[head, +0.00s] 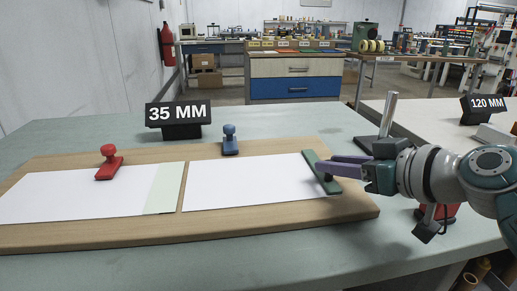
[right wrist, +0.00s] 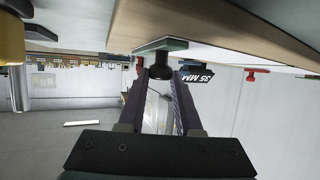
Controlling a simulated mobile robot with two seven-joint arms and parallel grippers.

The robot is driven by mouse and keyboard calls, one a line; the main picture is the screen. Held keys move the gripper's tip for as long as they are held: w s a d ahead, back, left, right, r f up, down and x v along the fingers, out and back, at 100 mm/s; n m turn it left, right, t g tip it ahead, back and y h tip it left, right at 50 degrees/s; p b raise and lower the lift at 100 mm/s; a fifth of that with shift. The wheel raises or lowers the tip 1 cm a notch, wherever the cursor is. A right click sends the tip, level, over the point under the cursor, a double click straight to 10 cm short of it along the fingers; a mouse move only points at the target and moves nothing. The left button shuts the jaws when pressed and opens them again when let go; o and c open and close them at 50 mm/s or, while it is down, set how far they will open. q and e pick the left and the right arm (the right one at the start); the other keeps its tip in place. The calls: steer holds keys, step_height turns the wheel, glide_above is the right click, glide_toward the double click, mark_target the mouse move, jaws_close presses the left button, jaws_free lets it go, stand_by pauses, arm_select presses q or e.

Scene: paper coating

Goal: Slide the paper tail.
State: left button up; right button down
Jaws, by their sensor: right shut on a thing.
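Two white paper sheets lie on a wooden board (head: 120,240): a left sheet (head: 70,197) with a pale green strip (head: 165,188) at its right end, and a right sheet (head: 245,180). A dark green bar (head: 322,184) with a black knob lies across the right sheet's right end. My right gripper (head: 325,167) is shut on that knob; the knob (right wrist: 160,72) also shows between the fingers in the right wrist view. A red-knobbed block (head: 109,168) sits on the left sheet's upper edge. A blue-knobbed block (head: 230,146) stands at the right sheet's upper edge. My left gripper is not in view.
A "35 MM" sign (head: 178,114) stands behind the board. A metal post on a dark base (head: 388,120) stands behind my right gripper. A red object (head: 438,212) is partly hidden under my right arm. The table left of the sign is clear.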

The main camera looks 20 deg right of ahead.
mark_target(313, 190)
stand_by(0.5)
steer(key=a, duration=0.2)
steer(key=a+p, duration=0.1)
steer(key=shift+w+a, duration=0.4)
steer(key=c, duration=0.6)
jaws_free()
steer(key=shift+a, duration=0.1)
